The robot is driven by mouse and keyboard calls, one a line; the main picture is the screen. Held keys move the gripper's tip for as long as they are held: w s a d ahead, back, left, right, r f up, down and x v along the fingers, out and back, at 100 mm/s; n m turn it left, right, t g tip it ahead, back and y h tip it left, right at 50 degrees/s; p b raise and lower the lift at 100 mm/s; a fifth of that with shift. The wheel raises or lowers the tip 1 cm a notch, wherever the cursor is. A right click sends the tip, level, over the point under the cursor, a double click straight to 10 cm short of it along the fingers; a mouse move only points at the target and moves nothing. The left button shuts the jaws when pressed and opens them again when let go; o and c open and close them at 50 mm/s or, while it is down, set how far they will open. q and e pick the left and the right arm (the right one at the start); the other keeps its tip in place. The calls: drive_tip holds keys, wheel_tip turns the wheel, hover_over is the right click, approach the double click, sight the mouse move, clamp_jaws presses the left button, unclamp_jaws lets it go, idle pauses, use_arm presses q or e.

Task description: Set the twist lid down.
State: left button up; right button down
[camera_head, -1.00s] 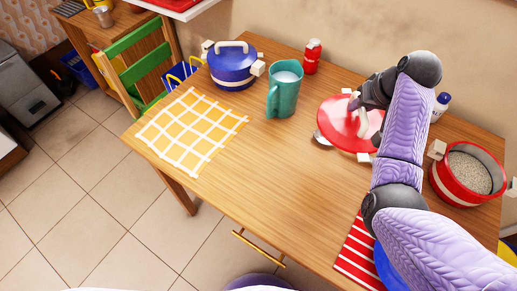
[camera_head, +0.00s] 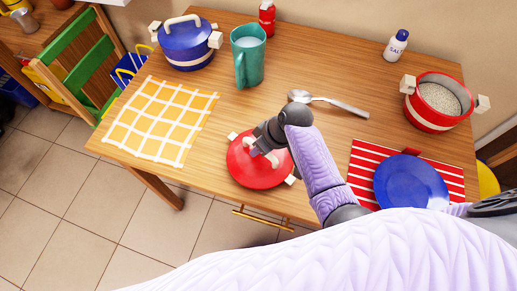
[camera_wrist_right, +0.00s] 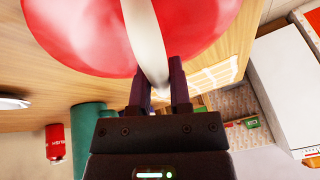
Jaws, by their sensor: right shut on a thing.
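The twist lid (camera_head: 246,172) is a round red lid with a cream handle and small cream blocks at its rim. It is near the table's front edge in the head view, right of the checked cloth. My right gripper (camera_head: 267,149) is shut on its handle from above. In the right wrist view the red lid (camera_wrist_right: 75,38) fills the top, with the pale handle (camera_wrist_right: 143,35) between the fingers (camera_wrist_right: 161,88). I cannot tell whether the lid touches the tabletop. My left gripper is not in view.
The wooden table (camera_head: 290,65) has clear room in the middle. A spoon (camera_head: 330,103) lies behind the lid. A red pot (camera_head: 434,105) and a blue plate (camera_head: 410,182) on a striped mat stand right. A teal jug (camera_head: 247,62), blue pot (camera_head: 187,45) and yellow checked cloth (camera_head: 165,120) are left.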

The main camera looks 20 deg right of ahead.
drive_tip(key=c, duration=0.6)
unclamp_jaws()
drive_tip(key=shift+f, duration=0.1)
drive_tip(key=shift+o, duration=0.2)
drive_tip(key=shift+r+p, duration=0.4)
drive_tip(key=shift+r, duration=0.05)
drive_tip(key=p+v, duration=0.5)
drive_tip(key=v, duration=0.6)
drive_tip(key=shift+d+r, duration=0.15)
drive_tip(key=shift+d, duration=0.05)
drive_tip(key=shift+s, duration=0.1)
